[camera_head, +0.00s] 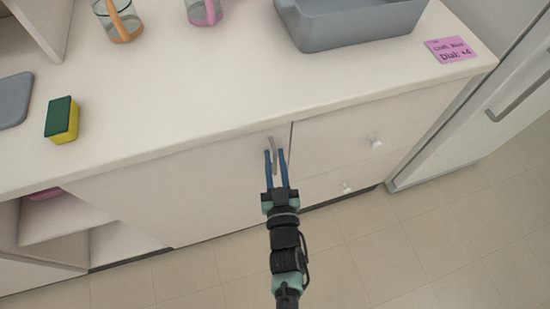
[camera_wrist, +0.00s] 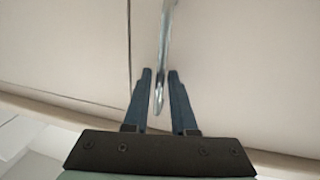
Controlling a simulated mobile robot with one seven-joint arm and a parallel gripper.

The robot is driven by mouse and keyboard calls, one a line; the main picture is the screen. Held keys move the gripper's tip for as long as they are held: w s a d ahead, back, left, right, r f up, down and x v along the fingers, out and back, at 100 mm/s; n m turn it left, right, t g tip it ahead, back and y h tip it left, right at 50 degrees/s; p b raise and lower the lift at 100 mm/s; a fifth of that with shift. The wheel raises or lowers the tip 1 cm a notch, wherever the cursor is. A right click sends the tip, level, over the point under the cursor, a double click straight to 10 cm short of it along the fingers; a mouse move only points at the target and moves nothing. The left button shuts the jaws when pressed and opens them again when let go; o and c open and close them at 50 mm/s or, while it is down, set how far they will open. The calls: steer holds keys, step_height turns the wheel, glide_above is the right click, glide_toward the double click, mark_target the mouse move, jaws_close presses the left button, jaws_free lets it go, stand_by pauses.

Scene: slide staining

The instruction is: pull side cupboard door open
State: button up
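The side cupboard door (camera_head: 185,195) is a pale flat panel under the counter and looks closed, flush with the drawers beside it. Its metal bar handle (camera_head: 271,145) sits near the door's right edge, by the dark seam. My gripper (camera_head: 275,152) is at this handle with its blue fingers apart. In the wrist view, the handle (camera_wrist: 165,40) runs down between the two fingers of my gripper (camera_wrist: 160,73), and its end reaches past the fingertips. A narrow gap shows on each side of the handle, so the fingers do not appear clamped on it.
Drawers with white knobs (camera_head: 375,142) are right of the door, then a fridge-like white unit (camera_head: 475,125). An open shelf (camera_head: 65,220) is at left. The counter holds a sponge (camera_head: 62,120), a grey basin (camera_head: 350,25) and a pink note (camera_head: 450,49). Tiled floor in front is clear.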

steer(key=shift+c, duration=0.3)
jaws_close()
stand_by(1.2)
